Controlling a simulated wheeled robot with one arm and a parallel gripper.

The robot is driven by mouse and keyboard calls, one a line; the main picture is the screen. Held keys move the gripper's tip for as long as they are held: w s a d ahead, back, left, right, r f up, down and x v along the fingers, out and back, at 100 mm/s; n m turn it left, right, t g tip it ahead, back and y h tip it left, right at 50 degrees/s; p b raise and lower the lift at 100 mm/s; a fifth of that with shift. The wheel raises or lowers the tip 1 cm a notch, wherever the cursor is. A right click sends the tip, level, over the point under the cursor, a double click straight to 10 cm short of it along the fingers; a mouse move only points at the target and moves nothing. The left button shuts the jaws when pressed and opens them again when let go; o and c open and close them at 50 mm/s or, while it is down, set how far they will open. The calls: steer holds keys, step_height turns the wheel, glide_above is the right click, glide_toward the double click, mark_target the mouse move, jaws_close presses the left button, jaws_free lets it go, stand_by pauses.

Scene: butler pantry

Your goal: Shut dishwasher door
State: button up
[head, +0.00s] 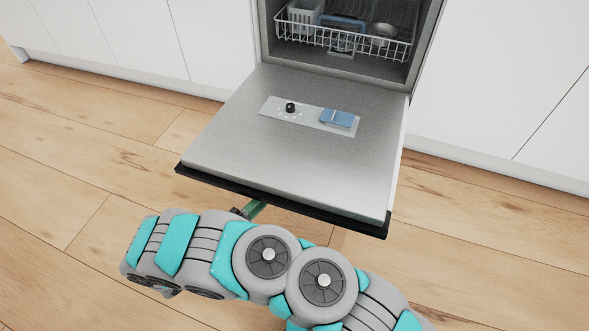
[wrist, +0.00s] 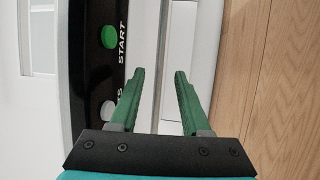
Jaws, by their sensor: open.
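The dishwasher door (head: 230,140) is folded down, open, and lies about flat in the head view. Its inner steel face is up, and a black edge strip (head: 290,203) runs along its free end. In the wrist view the black strip (wrist: 85,60) shows a green START button and a pale button. My gripper (head: 252,210) is at the free edge of the door, mostly hidden under it. In the wrist view my gripper (wrist: 160,72) has its green fingers apart with nothing held between them. Contact with the door cannot be told.
The dishwasher opening holds a wire rack (head: 340,42) with a few items, inside the cavity. White cabinets (head: 490,90) stand on both sides. The wooden floor (head: 70,150) is clear to the left and right of the door.

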steer(key=shift+b+x, duration=0.4)
steer(key=shift+x, duration=3.55)
steer(key=shift+r, duration=0.1)
steer(key=shift+c, duration=0.4)
jaws_close()
